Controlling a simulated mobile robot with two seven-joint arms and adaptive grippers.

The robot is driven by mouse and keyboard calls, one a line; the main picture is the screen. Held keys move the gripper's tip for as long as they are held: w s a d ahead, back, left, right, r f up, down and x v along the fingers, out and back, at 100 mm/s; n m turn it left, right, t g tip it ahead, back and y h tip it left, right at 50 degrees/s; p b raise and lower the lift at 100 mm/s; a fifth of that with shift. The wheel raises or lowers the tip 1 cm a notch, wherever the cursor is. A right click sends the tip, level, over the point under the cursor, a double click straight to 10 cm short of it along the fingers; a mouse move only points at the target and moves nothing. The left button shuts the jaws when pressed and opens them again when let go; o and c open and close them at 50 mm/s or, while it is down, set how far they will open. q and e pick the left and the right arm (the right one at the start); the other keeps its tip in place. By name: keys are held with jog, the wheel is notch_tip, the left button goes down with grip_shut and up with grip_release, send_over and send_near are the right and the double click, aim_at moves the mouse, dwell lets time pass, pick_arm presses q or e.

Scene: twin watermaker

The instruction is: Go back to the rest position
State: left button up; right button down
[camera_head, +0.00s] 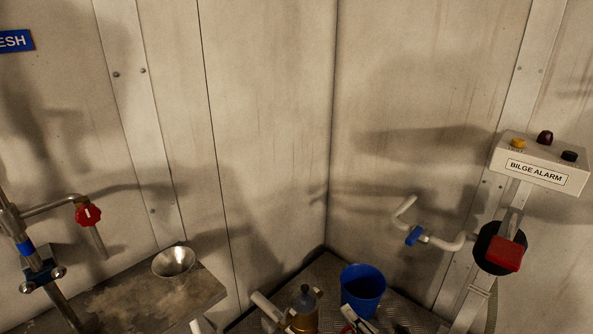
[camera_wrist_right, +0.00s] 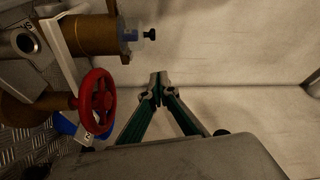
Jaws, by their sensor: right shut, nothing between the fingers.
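My right gripper (camera_wrist_right: 157,90) shows in the right wrist view, its two green-sided fingers meeting at the tips. It is shut and empty, with a pale wall beyond it. It touches nothing that I can see. To its left in that view is a red handwheel (camera_wrist_right: 98,103), apart from the fingers. I cannot make out the right gripper clearly in the head view. My left gripper shows in neither view.
In the head view, a blue bucket (camera_head: 362,290) and a brass fitting (camera_head: 305,312) stand low in the corner. A bilge alarm box (camera_head: 540,165) is on the right wall. A metal funnel (camera_head: 173,262) and a red-knobbed tap (camera_head: 88,214) are at left.

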jog(key=s+a+f+n+g+h+p, duration=0.1)
jog(key=s+f+n+g, duration=0.1)
jog(key=s+n, duration=0.35)
jog(key=s+a+f+n+g+h+p, duration=0.1)
jog(key=s+f+n+p, duration=0.15)
jog(key=s, duration=0.65)
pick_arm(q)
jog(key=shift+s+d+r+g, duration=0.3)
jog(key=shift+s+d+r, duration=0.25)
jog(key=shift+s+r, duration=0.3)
pick_arm(e)
jog(key=s+d+n+g+h, duration=0.1)
jog(key=s+d+n, duration=0.2)
jog(key=s, duration=0.2)
jog(key=s+d+f+n+g+h, duration=0.1)
jog(key=s+d+n+h, duration=0.1)
jog(key=s, duration=0.4)
jog(key=shift+s+d+f+n+g, duration=0.25)
jog(key=shift+d+n+g, duration=0.2)
jog(key=shift+n, duration=0.45)
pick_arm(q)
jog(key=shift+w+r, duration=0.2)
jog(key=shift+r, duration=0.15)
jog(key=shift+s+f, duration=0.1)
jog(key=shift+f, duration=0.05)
